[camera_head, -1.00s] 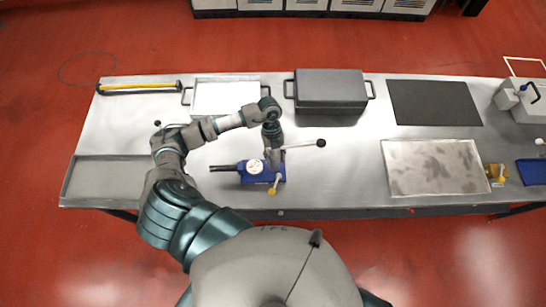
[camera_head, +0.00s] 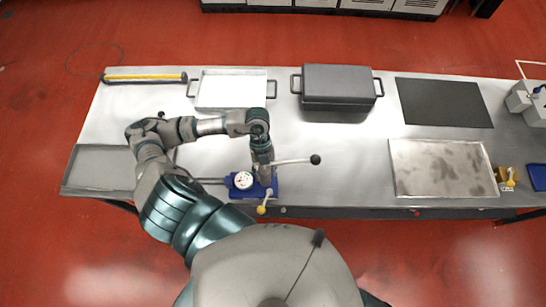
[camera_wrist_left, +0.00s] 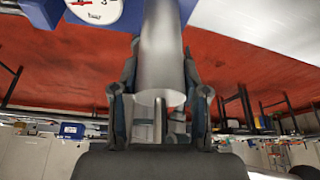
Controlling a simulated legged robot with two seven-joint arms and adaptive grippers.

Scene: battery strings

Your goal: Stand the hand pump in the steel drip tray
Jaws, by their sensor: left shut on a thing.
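The hand pump (camera_head: 243,181) has a blue base, a white dial gauge, a yellow knob and a pale lever ending in a black ball. My left gripper (camera_head: 262,160) is shut on its upright metal cylinder, which also shows in the left wrist view (camera_wrist_left: 162,55). The pump is upright near the table's front edge; whether its base clears the table is hard to tell. My right gripper is out of view.
A stained shallow metal tray (camera_head: 442,168) lies right of the pump. Behind are a white tray with handles (camera_head: 232,90), a dark lidded box (camera_head: 338,86), a black mat (camera_head: 443,102) and a yellow-black bar (camera_head: 146,77). Bare tabletop (camera_head: 350,155) lies between pump and stained tray.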

